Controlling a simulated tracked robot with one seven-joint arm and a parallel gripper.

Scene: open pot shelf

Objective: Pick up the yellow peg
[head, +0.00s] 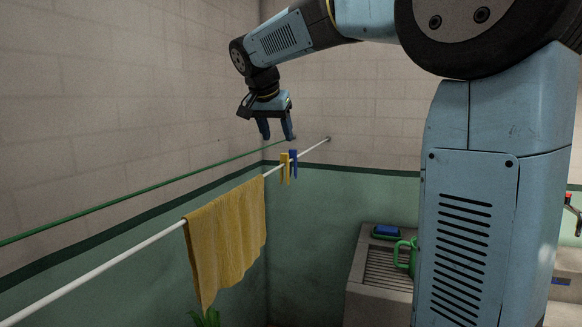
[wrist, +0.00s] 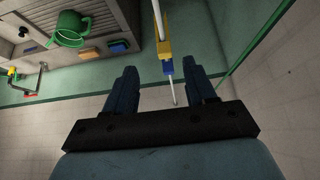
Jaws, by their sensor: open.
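The yellow peg (head: 284,168) is clipped on a thin white rod (head: 140,245), hanging upright beside a blue peg (head: 293,160). In the wrist view the yellow peg (wrist: 164,48) shows on the rod ahead of the fingers, with the blue peg (wrist: 167,68) close beside it. My gripper (head: 277,135) is open and empty, above the pegs and apart from them. In the wrist view its two fingers (wrist: 162,72) stand on either side of the rod's line, with the blue peg seen between the tips.
A yellow cloth (head: 228,235) hangs on the rod, left of the pegs. A green line (head: 130,187) runs along the left wall. At the lower right a grey sink counter (head: 375,290) holds a green watering can (wrist: 70,30) and a blue item (wrist: 119,47).

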